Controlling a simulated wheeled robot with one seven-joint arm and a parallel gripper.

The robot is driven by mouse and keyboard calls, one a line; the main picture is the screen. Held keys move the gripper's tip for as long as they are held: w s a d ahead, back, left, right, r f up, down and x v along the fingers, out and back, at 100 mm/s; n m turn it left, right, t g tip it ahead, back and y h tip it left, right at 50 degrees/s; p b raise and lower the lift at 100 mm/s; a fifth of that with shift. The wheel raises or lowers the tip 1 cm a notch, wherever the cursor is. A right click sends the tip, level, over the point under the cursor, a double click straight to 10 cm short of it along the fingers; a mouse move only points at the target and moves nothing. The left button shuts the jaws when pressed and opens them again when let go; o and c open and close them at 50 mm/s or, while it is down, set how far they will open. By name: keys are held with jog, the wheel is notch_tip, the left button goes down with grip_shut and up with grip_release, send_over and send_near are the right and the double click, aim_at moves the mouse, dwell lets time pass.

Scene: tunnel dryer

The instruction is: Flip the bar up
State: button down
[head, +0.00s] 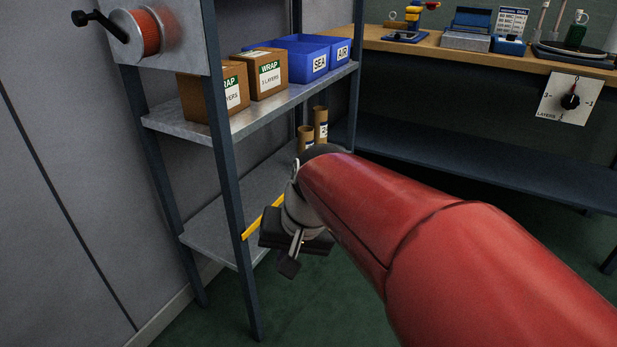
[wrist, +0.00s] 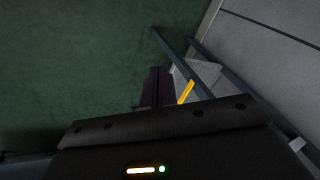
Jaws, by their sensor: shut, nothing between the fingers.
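The yellow bar (head: 262,218) runs along the front edge of the lower shelf, starting at the near front post. Its far end is hidden behind my gripper in the head view. A short piece of the bar (wrist: 186,92) also shows in the wrist view, just right of the fingers. My gripper (head: 289,267) is shut and empty, pointing down in front of the lower shelf. Its dark fingers (wrist: 156,88) show in the wrist view over the green floor. They look apart from the bar, though the exact gap is unclear.
The lower shelf (head: 205,225) holds cardboard tubes (head: 320,125) at its far end. The upper shelf (head: 185,122) holds WRAP boxes (head: 268,75) and blue SEA and AIR bins (head: 318,64). The near front post (head: 226,165) stands left of my gripper. A workbench (head: 480,58) stands behind.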

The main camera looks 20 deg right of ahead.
jog(key=w+d+f+m+y+b, duration=0.1)
jog(key=w+d+f+m+y, duration=0.2)
jog(key=w, duration=0.4)
jog(key=w+d+f+m+y, duration=0.2)
jog(key=w+d+f+m, duration=0.15)
jog(key=w, duration=0.35)
jog(key=w+d+f+m+y+b, duration=0.1)
jog(key=w+d+f+m+y, duration=0.2)
jog(key=w, duration=0.4)
jog(key=w+d+f+m+t, duration=0.2)
jog(key=d+f+m+t, duration=0.1)
jog(key=d, duration=0.4)
jog(key=w+d+f+m+t+y+b, duration=0.1)
jog(key=w+d+f+m+t, duration=0.2)
jog(key=d, duration=0.4)
jog(key=w+d+f+m+t, duration=0.2)
jog(key=d+f+m+t, duration=0.3)
jog(key=d+f+m, duration=0.1)
jog(key=shift+w+d+f+m+y+b, duration=0.15)
jog(key=shift+w+d+m+y+b, duration=0.25)
jog(key=shift+d, duration=0.45)
jog(key=w+a+r, duration=0.4)
jog(key=w+a, duration=0.3)
jog(key=w, duration=0.1)
jog(key=shift+r, duration=0.35)
